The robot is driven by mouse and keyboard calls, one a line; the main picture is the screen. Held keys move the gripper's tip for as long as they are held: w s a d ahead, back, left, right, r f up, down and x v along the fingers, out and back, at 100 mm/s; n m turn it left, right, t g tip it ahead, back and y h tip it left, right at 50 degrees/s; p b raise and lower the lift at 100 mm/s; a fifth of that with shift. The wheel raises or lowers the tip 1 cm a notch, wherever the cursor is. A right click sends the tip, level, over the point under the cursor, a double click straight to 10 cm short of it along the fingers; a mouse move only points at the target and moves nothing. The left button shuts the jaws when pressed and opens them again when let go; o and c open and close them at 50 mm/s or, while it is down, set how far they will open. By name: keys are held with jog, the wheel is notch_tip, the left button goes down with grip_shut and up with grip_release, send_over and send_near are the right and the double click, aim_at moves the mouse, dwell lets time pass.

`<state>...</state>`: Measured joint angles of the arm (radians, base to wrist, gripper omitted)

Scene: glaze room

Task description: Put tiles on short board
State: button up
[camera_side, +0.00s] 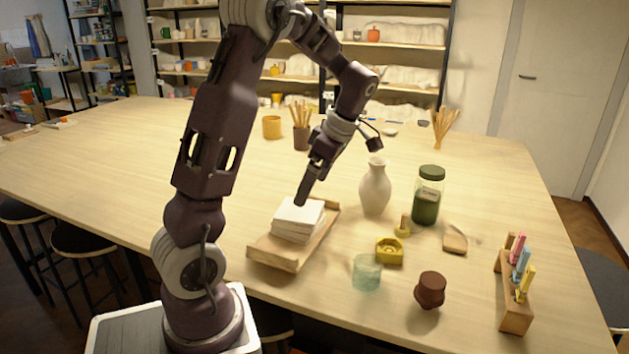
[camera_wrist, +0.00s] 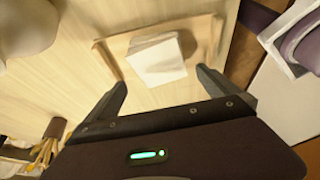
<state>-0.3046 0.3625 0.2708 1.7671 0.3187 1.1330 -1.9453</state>
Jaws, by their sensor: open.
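A stack of several white square tiles (camera_side: 298,217) lies on a wooden board (camera_side: 272,254) with raised edges, at the front of the table. I see only this one board. In the wrist view the tiles (camera_wrist: 157,62) sit on the board (camera_wrist: 112,60), just beyond my fingertips. My gripper (camera_side: 303,196) points down over the stack, tilted. In the wrist view my gripper (camera_wrist: 162,82) is open, its two fingers wide apart with nothing between them. I cannot tell whether a fingertip touches the top tile.
A pale vase (camera_side: 375,188) and a green jar (camera_side: 427,196) stand right of the board. A glass cup (camera_side: 366,272), a yellow hexagonal piece (camera_side: 389,251) and a dark red pot (camera_side: 430,290) are nearer the front. The table left of the board is clear.

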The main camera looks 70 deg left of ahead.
jog(key=s+d+r+m+t+h, duration=0.1)
jog(key=d+r+m+t, duration=0.15)
jog(key=d+m, duration=0.35)
jog(key=s+d+r+m+t, duration=0.2)
jog(key=d+r+m, duration=0.25)
jog(key=d, duration=0.25)
jog(key=s+d+m+t+h, duration=0.2)
jog(key=s+d+m+t, duration=0.2)
jog(key=s+d+m, duration=0.5)
jog(key=d+m, duration=0.2)
jog(key=m, duration=0.5)
jog(key=shift+s+d, duration=0.2)
jog(key=shift+d, duration=0.15)
